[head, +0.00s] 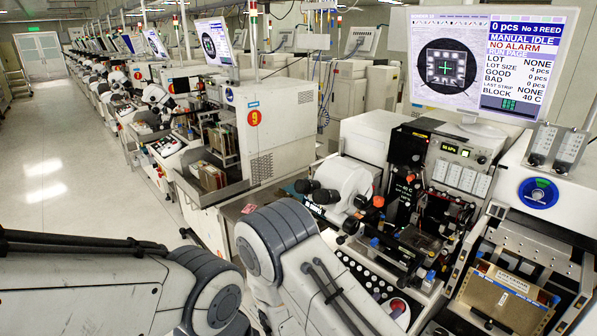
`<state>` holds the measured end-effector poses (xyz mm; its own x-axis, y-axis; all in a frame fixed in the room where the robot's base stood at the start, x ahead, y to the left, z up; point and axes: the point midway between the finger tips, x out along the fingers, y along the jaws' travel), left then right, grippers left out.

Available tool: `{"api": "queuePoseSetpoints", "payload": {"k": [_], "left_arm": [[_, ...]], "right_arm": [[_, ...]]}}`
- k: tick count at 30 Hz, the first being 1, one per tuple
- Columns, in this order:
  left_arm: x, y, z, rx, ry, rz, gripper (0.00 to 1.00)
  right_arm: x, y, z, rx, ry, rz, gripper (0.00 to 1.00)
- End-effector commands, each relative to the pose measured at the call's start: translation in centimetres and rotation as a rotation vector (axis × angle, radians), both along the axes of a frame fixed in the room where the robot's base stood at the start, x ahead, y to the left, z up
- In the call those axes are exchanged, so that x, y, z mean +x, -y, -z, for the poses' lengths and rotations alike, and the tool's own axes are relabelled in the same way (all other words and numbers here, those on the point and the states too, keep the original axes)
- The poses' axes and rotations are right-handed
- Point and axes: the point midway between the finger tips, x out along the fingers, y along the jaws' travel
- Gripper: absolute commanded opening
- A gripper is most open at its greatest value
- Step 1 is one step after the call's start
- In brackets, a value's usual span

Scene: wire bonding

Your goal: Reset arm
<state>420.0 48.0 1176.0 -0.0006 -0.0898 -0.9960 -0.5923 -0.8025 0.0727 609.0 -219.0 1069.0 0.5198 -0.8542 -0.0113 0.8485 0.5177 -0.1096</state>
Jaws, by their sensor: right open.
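A pale grey arm of mine with dark joint rings (262,242) fills the lower middle and slants down to the right, in front of the nearest wire bonder (365,135). Another pale arm link of mine (85,290) with a black cable comes in from the left edge. My left gripper is not in view.
A brass-coloured block (507,300) sits at the lower right. A row of similar machines runs back on the left beside a clear floor aisle (75,170).

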Motion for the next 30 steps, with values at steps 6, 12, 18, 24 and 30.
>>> {"api": "queuePoseSetpoints", "payload": {"k": [6,12,18,24,30], "left_arm": [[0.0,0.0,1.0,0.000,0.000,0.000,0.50],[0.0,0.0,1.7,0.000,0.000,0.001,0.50],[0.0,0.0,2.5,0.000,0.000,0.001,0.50],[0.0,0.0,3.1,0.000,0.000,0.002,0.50],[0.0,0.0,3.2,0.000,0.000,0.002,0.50]], "right_arm": [[-5.3,0.7,-3.9,0.261,0.150,0.350,0.58],[-11.7,-1.6,-4.4,0.638,0.267,0.685,0.58],[-16.2,-7.4,-4.2,1.093,0.343,0.967,0.58],[-18.3,-13.8,-5.7,1.508,0.370,1.167,0.58],[-18.8,-16.9,-7.3,1.709,0.370,1.254,0.58]]}}
